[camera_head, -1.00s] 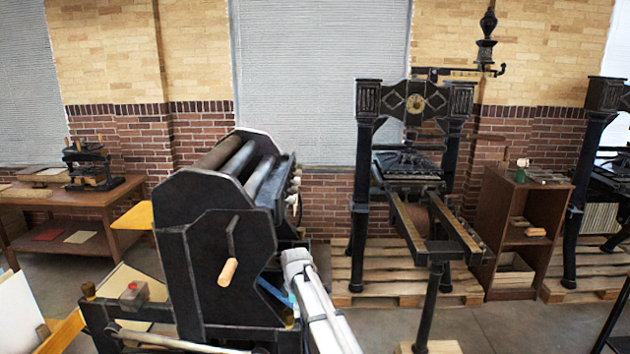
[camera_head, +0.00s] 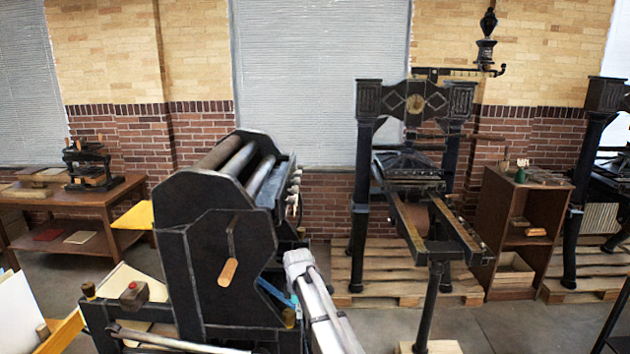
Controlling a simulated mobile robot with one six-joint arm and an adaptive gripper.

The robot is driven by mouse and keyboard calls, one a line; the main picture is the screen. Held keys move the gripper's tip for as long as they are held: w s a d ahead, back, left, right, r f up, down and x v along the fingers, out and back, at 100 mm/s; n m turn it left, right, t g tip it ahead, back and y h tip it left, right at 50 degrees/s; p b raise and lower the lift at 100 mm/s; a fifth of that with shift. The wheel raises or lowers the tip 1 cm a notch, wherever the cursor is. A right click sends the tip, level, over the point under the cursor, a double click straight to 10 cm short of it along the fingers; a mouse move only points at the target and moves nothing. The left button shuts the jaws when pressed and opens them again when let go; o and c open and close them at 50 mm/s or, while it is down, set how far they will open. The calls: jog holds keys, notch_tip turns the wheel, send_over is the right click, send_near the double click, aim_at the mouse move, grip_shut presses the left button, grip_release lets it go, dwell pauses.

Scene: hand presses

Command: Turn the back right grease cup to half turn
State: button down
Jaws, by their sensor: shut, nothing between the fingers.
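The black press (camera_head: 185,205) with two grey rollers stands at the left centre. A brass-coloured cup (camera_head: 88,290) sits on its frame at the front left. Another brass-coloured cup (camera_head: 289,317) shows low on the front right, beside my arm. I cannot make out a cup at the back right; the press side and my arm cover much of that area. My pale grey arm reaches up from the bottom edge along the right side of the press. My gripper is not visible beyond the arm's far end.
A wooden-handled crank (camera_head: 228,271) sticks out from the near side of the press. Small pale knobs (camera_head: 294,188) line its right edge. A tall hand press (camera_head: 415,100) stands on a pallet (camera_head: 380,280) to the right. Bare floor lies at the lower right.

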notch_tip(320, 180, up, 6)
jog(key=p, duration=0.6)
dwell(0.4)
jog(key=s+d+f+m+b, duration=0.2)
jog(key=s+d+m, duration=0.6)
jog(key=s+d, duration=0.3)
jog(key=s+d+f+m+b, duration=0.2)
jog(key=s+d+m, duration=0.7)
jog(key=s+d, duration=0.2)
jog(key=shift+s+f+m+b, duration=0.3)
jog(key=shift+s+f+b, duration=0.1)
jog(key=shift+s, duration=0.8)
jog(key=shift+a, duration=0.1)
